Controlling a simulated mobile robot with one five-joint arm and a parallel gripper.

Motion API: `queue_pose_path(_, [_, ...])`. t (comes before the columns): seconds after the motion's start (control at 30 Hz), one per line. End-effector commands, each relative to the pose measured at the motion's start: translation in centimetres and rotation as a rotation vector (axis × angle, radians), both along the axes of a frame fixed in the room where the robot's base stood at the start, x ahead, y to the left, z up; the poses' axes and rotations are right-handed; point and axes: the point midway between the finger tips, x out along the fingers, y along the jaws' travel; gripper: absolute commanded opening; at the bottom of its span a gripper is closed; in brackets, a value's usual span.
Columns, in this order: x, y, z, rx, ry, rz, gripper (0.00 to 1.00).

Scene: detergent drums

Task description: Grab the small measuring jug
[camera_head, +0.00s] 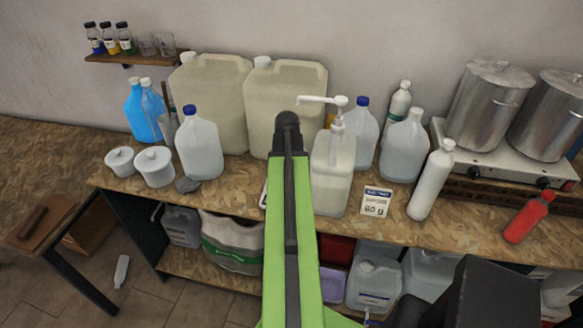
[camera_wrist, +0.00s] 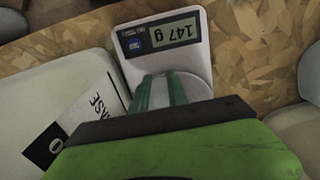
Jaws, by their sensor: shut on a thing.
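In the wrist view, the two greenish fingers of my gripper (camera_wrist: 161,82) are shut on a small pale grey, see-through thing, which I take to be the small measuring jug (camera_wrist: 160,93). Most of it is hidden by the fingers and the dark wrist edge. It is over the round plate of a white scale (camera_wrist: 197,55) whose display reads 147 g. I cannot tell whether it touches the plate. In the head view, my arm covers the gripper and the jug.
A large pump bottle (camera_head: 333,175) stands right of my arm; a labelled container (camera_wrist: 75,125) is close left in the wrist view. Big jerrycans (camera_head: 285,90) stand behind. A white jug (camera_head: 199,150) and white tubs (camera_head: 154,167) are left.

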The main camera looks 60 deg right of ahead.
Motion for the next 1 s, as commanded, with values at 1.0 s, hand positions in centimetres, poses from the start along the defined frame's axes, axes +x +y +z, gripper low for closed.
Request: queue_pose_path(1.0, [0.8,0.2,7.2,0.000,0.000,0.000,0.00])
